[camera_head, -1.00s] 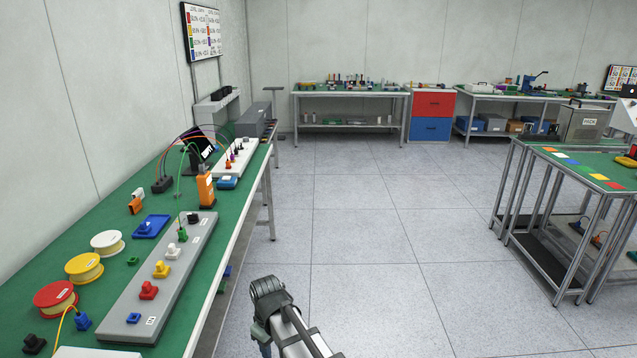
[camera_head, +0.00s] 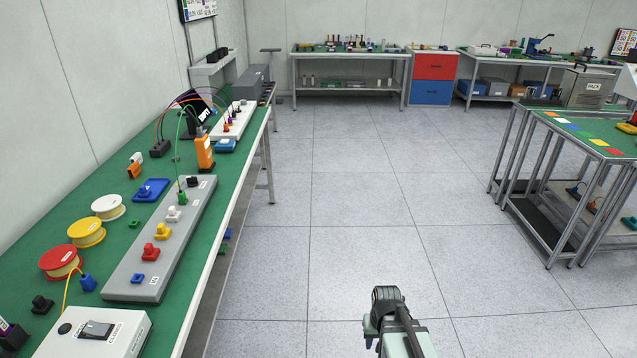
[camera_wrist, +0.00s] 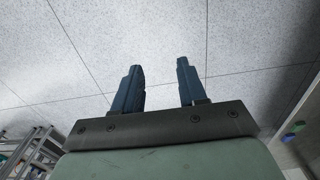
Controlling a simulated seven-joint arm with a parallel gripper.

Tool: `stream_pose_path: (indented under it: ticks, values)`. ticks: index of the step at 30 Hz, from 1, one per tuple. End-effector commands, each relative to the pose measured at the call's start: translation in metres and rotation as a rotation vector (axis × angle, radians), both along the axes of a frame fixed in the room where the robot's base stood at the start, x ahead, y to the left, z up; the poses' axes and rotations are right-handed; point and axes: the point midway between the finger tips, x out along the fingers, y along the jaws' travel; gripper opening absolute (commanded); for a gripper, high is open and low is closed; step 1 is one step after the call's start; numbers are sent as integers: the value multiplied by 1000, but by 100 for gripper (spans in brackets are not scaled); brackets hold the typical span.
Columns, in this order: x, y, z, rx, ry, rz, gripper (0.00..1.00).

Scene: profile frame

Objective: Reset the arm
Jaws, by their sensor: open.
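My gripper (camera_wrist: 160,82) shows in the wrist view with its two dark blue fingers apart and nothing between them. Pale floor tiles fill the view beyond the fingers. In the head view part of my arm (camera_head: 395,325) shows at the bottom, right of centre, over open floor. It is clear of the green workbench (camera_head: 217,232) on the left.
On the left bench stand a grey connector panel (camera_head: 150,285), several wire spools such as the red one (camera_head: 61,262), an orange meter (camera_head: 205,152) and a white switch box (camera_head: 120,335). A metal-framed table (camera_head: 545,170) stands at right. The floor (camera_head: 350,210) between is clear.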

Motion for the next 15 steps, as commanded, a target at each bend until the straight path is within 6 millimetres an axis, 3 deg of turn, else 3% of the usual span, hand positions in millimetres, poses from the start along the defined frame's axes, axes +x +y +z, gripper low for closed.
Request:
stream_pose_path:
  ticks: [8,15]
  values:
    - [-34,1,-40,1,86,5,42]
    - [-81,1,-84,0,190,5,42]
